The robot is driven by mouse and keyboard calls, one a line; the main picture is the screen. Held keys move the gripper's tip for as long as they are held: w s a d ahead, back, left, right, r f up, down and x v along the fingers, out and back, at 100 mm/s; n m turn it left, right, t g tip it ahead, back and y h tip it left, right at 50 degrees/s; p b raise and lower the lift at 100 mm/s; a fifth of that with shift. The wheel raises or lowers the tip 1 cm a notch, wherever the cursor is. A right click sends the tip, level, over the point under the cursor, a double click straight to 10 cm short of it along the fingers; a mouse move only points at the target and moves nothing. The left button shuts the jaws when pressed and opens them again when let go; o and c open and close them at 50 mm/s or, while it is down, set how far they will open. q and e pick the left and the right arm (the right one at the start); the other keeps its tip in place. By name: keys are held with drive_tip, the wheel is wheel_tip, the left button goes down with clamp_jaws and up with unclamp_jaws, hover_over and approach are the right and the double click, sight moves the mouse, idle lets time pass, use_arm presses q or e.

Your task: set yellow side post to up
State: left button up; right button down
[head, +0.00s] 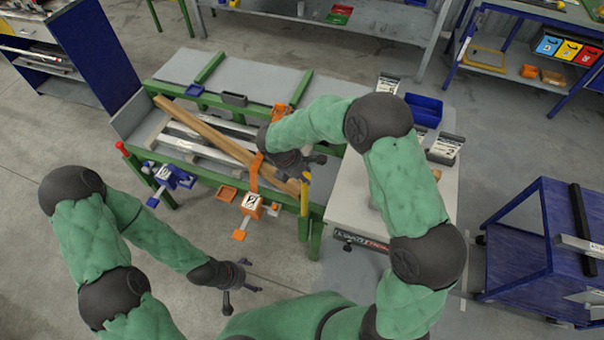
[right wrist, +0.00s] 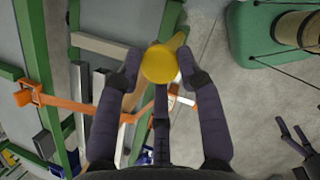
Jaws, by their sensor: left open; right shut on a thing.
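The yellow side post (head: 304,208) stands upright at the near right end of the green-framed runout table (head: 312,215). In the right wrist view its round yellow top (right wrist: 159,64) sits between my fingertips. My right gripper (head: 304,168) is at the top of the post in the head view. In the right wrist view my right gripper (right wrist: 158,72) has its two fingers closed on the yellow top. My left gripper (head: 244,281) is open and empty, over the floor in front of the table.
A wooden beam (head: 215,133) lies slantwise across the table. Orange (head: 253,204) and blue (head: 170,177) clamp-like fittings are on its near edge. A grey cabinet (head: 345,212) adjoins on the right. A blue cart (head: 540,245) stands farther right.

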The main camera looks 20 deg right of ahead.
drive_tip(key=c, duration=0.8)
unclamp_jaws()
drive_tip(key=shift+d, duration=0.2)
drive_tip(key=shift+c, duration=0.2)
drive_tip(key=shift+s, duration=0.1)
drive_tip(key=shift+a+r, duration=0.15)
drive_tip(key=shift+r, duration=0.1)
drive_tip(key=v, duration=1.1)
drive_tip(key=shift+r, duration=0.25)
